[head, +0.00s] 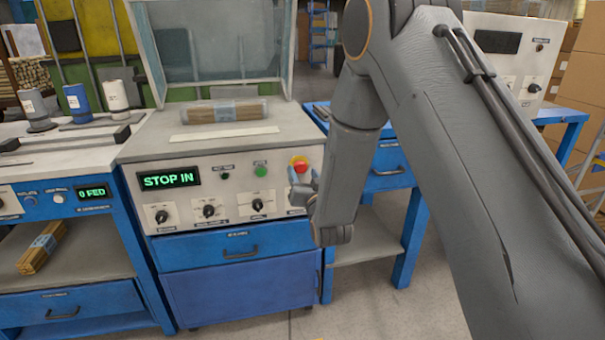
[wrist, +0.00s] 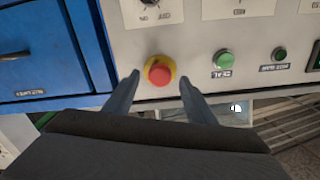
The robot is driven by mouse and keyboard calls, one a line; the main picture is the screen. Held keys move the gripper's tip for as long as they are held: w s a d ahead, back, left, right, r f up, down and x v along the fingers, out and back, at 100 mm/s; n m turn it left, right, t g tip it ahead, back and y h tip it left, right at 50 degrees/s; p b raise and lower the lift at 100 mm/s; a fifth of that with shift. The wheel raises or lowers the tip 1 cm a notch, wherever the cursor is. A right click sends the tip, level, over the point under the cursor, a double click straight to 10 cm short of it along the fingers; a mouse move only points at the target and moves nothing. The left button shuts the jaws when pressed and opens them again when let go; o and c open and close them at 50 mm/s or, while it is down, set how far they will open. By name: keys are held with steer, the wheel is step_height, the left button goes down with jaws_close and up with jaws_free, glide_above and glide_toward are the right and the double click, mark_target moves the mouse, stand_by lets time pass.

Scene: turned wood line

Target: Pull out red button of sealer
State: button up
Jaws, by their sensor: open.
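The sealer (head: 223,190) has a white front panel with a green-lit display (head: 168,179) reading "STOP IN". Its red button (head: 299,162), on a yellow collar, sits at the right end of the panel. In the wrist view the red button (wrist: 159,74) lies ahead of my gripper (wrist: 158,80), between the lines of its two fingers. My gripper also shows in the head view (head: 295,177), close in front of the panel just below the button. Its fingers are apart and empty. Whether the tips reach beside the button is hard to tell.
A green button (head: 261,171) and several black knobs share the panel. A wrapped bundle of wood (head: 224,110) lies on the sealer under its raised clear lid (head: 210,45). A blue bench (head: 385,170) stands close on the right, behind my arm.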

steer(key=shift+x, duration=0.8)
jaws_close()
steer(key=shift+v, duration=0.9)
jaws_free()
steer(key=shift+s, duration=0.1)
steer(key=v, duration=0.7)
steer(key=shift+s+d, duration=0.15)
steer(key=shift+s, duration=0.2)
